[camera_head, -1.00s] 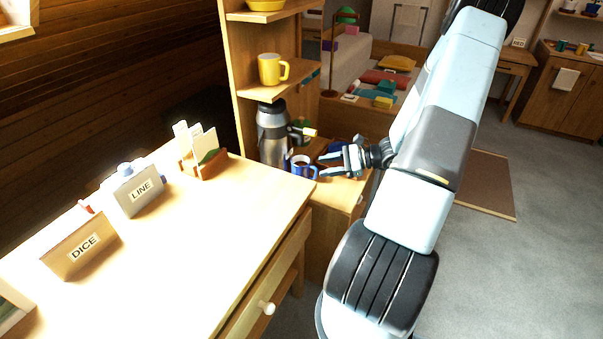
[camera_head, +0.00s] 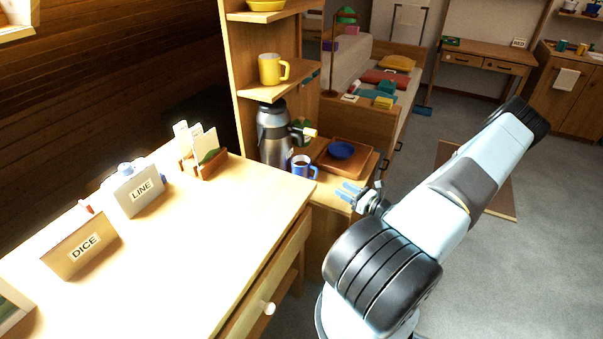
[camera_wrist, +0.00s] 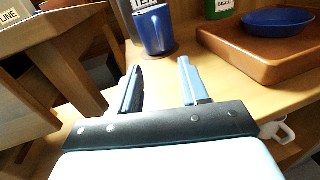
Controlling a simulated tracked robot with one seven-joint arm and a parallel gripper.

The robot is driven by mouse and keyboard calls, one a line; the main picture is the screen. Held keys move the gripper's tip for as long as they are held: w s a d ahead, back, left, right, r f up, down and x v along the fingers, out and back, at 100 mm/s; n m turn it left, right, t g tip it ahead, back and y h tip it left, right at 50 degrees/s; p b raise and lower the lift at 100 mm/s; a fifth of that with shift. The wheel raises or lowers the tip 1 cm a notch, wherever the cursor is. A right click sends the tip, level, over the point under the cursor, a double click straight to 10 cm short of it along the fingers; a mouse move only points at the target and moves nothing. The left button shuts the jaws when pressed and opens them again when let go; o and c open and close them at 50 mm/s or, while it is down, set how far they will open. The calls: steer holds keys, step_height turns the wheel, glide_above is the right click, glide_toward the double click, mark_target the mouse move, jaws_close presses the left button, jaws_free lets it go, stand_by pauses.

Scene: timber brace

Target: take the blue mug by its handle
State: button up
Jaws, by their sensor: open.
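The blue mug (camera_head: 302,166) stands upright on the wooden shelf unit beside the steel flask, with dark contents. Its handle points right in the head view. In the wrist view the mug (camera_wrist: 154,32) is beyond my fingertips, a little left of centre; its handle is hard to make out there. My gripper (camera_head: 348,191) is to the right of the mug and nearer the camera, at the edge of the wooden surface. In the wrist view my gripper (camera_wrist: 161,66) is open, with nothing between its fingers, and apart from the mug.
The steel flask (camera_head: 273,136) stands directly behind and left of the mug. A brown tray (camera_head: 366,155) with a blue bowl (camera_head: 341,149) lies to its right. A yellow mug (camera_head: 271,69) sits on the shelf above. The desk (camera_head: 200,240) is at the left.

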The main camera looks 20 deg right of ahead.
glide_toward(305, 171)
steer(key=w, duration=0.2)
steer(key=w+f, duration=0.2)
steer(key=w, duration=0.1)
steer(key=shift+w+d, duration=0.25)
steer(key=shift+w, duration=0.05)
steer(key=shift+c, duration=0.3)
jaws_close()
